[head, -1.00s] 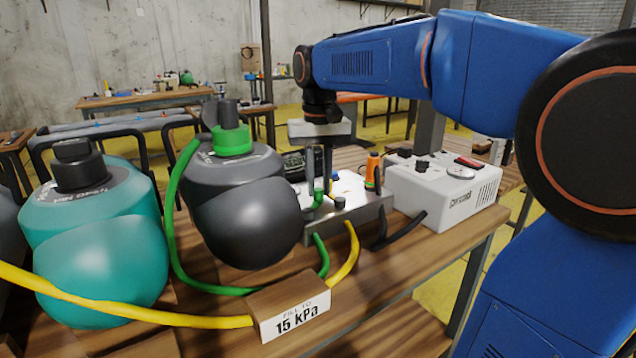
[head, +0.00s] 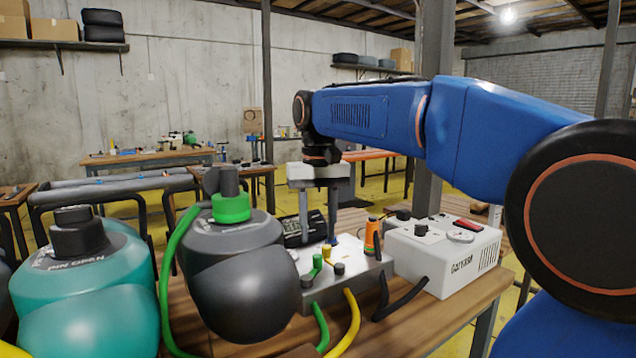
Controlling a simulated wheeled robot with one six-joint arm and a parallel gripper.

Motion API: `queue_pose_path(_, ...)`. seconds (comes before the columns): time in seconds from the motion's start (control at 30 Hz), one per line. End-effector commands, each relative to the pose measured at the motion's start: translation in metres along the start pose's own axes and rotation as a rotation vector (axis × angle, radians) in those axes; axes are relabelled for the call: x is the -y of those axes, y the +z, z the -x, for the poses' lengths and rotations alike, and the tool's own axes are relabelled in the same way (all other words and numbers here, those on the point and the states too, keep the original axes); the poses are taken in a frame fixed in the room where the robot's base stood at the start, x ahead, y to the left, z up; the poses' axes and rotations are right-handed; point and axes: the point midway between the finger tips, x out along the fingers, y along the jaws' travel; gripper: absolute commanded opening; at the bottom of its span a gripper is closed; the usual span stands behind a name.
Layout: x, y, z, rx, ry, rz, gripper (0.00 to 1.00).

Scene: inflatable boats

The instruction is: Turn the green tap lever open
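The green tap lever (head: 317,263) stands on a grey metal tap block (head: 345,291) on the bench, beside a yellow lever (head: 327,252). A green hose (head: 321,326) and a yellow hose (head: 350,315) leave the block's front. My gripper (head: 318,238) points down over the block, its two fingers spread apart with nothing between them. The fingertips appear above and behind the green lever, apart from it. I cannot tell from this view whether the lever's tap is open or closed.
A white pump box (head: 442,262) with a gauge stands right of the block, and an orange-topped bottle (head: 372,238) between them. A dark digital display (head: 302,230) sits behind the block.

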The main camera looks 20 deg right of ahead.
Motion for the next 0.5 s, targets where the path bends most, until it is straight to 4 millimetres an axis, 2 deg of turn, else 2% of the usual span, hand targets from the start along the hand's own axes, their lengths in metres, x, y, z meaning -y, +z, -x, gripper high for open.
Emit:
queue_pose_path(0.3, 0.0, -0.001, 0.065, -0.003, -0.001, 0.0, 0.38)
queue_pose_path(0.5, 0.0, -0.001, 0.099, -0.001, 0.0, 0.0, 0.38)
